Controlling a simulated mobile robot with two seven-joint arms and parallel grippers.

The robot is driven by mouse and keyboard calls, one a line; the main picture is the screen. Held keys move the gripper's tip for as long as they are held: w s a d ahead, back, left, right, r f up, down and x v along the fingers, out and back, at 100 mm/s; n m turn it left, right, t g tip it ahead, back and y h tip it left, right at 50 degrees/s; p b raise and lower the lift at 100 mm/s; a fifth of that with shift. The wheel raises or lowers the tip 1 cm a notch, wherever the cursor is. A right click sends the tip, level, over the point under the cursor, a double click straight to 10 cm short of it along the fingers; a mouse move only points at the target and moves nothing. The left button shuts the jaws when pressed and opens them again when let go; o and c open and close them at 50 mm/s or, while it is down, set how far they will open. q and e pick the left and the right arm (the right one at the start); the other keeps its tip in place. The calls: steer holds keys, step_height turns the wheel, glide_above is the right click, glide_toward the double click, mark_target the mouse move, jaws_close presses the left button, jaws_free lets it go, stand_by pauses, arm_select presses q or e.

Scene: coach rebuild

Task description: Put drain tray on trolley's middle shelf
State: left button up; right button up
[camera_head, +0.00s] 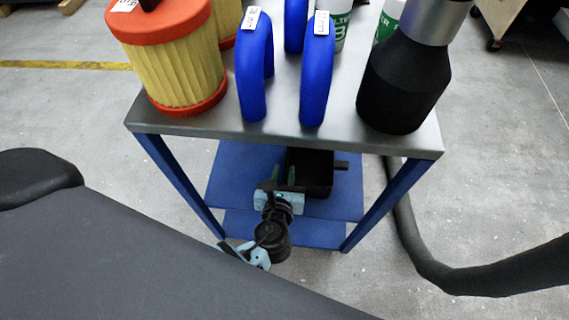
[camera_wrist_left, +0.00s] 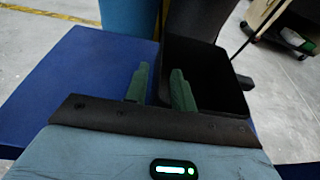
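The black drain tray (camera_head: 319,182) sits on the trolley's blue middle shelf (camera_head: 232,183), under the top shelf. A short dark handle sticks out on its right. In the left wrist view the open, empty-looking tray (camera_wrist_left: 207,68) stands on the blue shelf (camera_wrist_left: 70,85). My left gripper (camera_head: 283,188) is at the tray's near left side. Its green fingers (camera_wrist_left: 160,88) are apart, with the tray's left wall between them and a gap showing. The right finger is over the tray's inside. My right gripper is not in view.
The metal top shelf (camera_head: 285,132) holds an orange-and-yellow filter (camera_head: 178,65), blue hoses (camera_head: 252,70) and a black cone-shaped part (camera_head: 402,85). Blue trolley legs (camera_head: 385,205) flank the shelves. A lower blue shelf (camera_head: 318,235) shows below. A thick black hose (camera_head: 450,278) lies at right.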

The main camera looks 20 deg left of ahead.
arm_select(q)
steer(key=p+v, duration=0.1)
steer(key=v, duration=0.7)
steer(key=shift+s, duration=0.25)
steer(key=shift+r, duration=0.1)
steer(key=s+a+f+n+g+h, duration=0.1)
steer(key=s+a+f+n+g, duration=0.15)
steer(key=s+f+n, duration=0.4)
steer(key=s+a+f+n+g+h, duration=0.2)
steer(key=s+f+n+g, duration=0.1)
steer(key=s+n, duration=0.5)
steer(key=s+a+r+n+g+h, duration=0.1)
steer(key=s+a+n+g+h, duration=0.1)
steer(key=s+n, duration=1.4)
steer(key=shift+s+a+r+h, duration=0.2)
steer(key=shift+a+h, duration=0.2)
steer(key=shift+a, duration=0.25)
steer(key=shift+w+d+g, duration=0.1)
steer(key=shift+w+g, duration=0.05)
steer(key=shift+g, duration=0.1)
